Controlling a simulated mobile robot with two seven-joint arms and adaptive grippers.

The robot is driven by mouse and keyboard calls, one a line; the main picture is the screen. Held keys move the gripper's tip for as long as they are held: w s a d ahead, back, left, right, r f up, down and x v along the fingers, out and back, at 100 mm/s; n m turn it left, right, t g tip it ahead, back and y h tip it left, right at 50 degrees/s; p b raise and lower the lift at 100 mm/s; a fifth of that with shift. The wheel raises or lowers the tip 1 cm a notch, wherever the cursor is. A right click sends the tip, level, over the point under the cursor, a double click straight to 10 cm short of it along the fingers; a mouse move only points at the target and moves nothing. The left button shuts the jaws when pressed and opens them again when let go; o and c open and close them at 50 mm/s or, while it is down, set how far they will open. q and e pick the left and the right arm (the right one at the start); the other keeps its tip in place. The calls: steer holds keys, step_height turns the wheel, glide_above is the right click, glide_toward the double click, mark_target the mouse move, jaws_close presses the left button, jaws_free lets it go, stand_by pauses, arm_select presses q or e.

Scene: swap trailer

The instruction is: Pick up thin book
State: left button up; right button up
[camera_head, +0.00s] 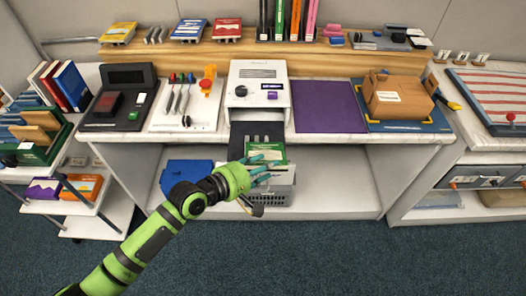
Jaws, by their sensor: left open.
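A flat green book-like item (268,152) with a pale lower part lies at the front of the black tray (257,130) below the white machine (259,92). It looks like the thin book, but I cannot be certain. My left gripper (264,169) is open, its teal fingers just in front of the green item and overlapping its lower edge in the head view. I cannot tell whether they touch it. The fingers hide part of the item. My right gripper is not in view.
A grey basket (268,199) and a blue object (184,176) are on the lower shelf. A purple mat (330,108) and a cardboard box (397,97) are on the counter to the right. A cart (80,220) with books stands at left.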

arm_select(q)
steer(key=shift+x, duration=1)
steer(key=shift+d, duration=0.15)
jaws_close()
steer(key=shift+r, duration=0.1)
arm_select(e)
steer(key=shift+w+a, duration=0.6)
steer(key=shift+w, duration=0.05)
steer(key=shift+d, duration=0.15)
